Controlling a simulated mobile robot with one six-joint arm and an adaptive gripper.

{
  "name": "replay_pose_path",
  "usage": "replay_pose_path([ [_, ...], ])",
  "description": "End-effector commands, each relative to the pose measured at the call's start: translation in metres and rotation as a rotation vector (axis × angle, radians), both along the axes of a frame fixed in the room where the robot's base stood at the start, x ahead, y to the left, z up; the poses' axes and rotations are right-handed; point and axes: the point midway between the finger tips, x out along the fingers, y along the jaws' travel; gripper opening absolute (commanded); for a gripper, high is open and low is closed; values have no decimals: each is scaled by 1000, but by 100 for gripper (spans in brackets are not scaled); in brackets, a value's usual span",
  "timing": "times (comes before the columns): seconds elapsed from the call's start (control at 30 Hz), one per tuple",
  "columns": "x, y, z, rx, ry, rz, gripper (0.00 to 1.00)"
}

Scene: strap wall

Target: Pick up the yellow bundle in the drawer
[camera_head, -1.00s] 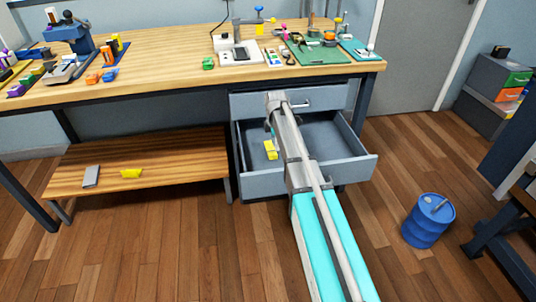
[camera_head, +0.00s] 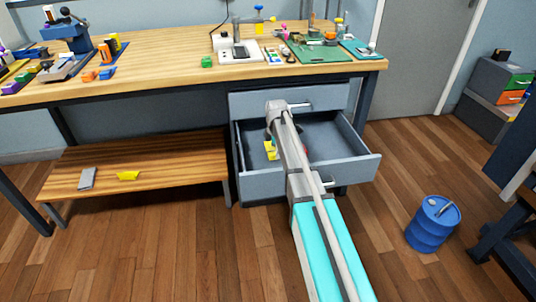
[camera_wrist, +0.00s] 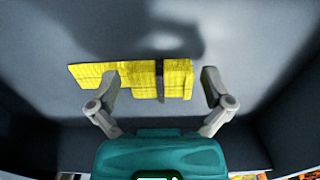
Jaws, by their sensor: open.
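The yellow bundle (camera_head: 270,151) lies on the floor of the open drawer (camera_head: 345,165), toward its left side. In the wrist view the yellow bundle (camera_wrist: 175,79) has a dark band around it, and a flatter yellow part reaches out to the left. My gripper (camera_wrist: 158,88) is open, with one finger at each side of the bundle. The left finger is close to or over the flatter part, and the right finger is just beside the bundle's right end. I cannot tell whether either finger touches it. In the head view my arm hides part of the drawer and most of the gripper.
The drawer walls surround the gripper. The workbench top (camera_head: 150,65) above holds tools and small parts. A low wooden shelf (camera_head: 150,160) at the left bears another yellow piece (camera_head: 128,176) and a grey block (camera_head: 87,179). A blue drum (camera_head: 432,224) stands on the floor at right.

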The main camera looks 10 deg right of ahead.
Motion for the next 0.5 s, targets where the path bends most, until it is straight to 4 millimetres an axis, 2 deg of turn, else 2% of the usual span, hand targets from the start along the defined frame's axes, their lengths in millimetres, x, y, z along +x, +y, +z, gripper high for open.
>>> replay_pose_path([
  [0.3, 0, 0, 0, 0, 0, 0, 100],
  [0.37, 0, 0, 0, 0, 0, 0, 91],
  [0.5, 0, 0, 0, 0, 0, 0, 65],
])
